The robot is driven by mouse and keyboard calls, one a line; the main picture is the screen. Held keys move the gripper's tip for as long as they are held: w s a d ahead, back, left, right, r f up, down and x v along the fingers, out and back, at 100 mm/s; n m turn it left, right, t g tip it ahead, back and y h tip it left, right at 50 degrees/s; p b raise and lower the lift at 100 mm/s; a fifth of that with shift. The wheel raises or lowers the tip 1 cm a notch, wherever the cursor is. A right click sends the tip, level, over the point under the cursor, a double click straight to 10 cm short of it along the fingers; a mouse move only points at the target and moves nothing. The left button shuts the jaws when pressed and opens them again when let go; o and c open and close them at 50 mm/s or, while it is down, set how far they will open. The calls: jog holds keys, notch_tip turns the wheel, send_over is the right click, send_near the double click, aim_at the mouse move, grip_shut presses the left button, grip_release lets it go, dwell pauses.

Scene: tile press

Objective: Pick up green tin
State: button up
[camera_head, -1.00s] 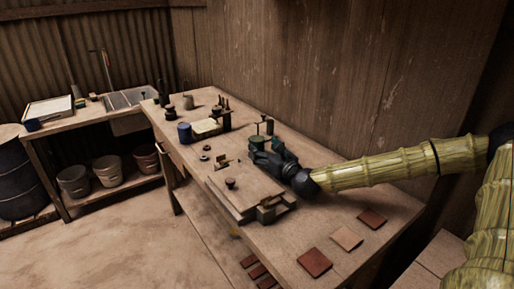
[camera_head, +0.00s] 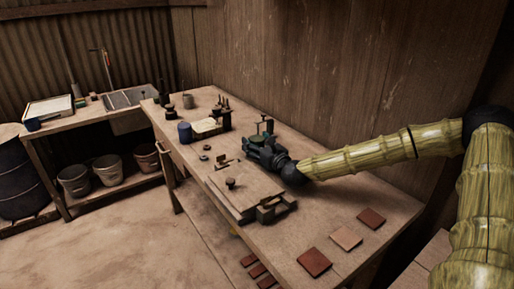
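My gripper (camera_head: 258,148) is dark and low over the middle of the workbench, pointing left and away from my body. A small dark green object (camera_head: 265,127), which may be the green tin, shows just behind the gripper. Its lower part is hidden by the gripper, and a thin upright piece stands by it. I cannot tell whether the fingers are around it, beside it or touching it. The finger gap is too small and dark to read.
A wooden board with a dark knob (camera_head: 231,183) lies in front of the gripper. A blue tin (camera_head: 185,132) and a rack of dark bottles (camera_head: 222,117) stand further left. Red and tan tiles (camera_head: 345,237) lie at the near right. The wooden wall runs close behind the bench.

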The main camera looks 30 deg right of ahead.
jog(key=c, duration=0.9)
jog(key=shift+r, duration=0.1)
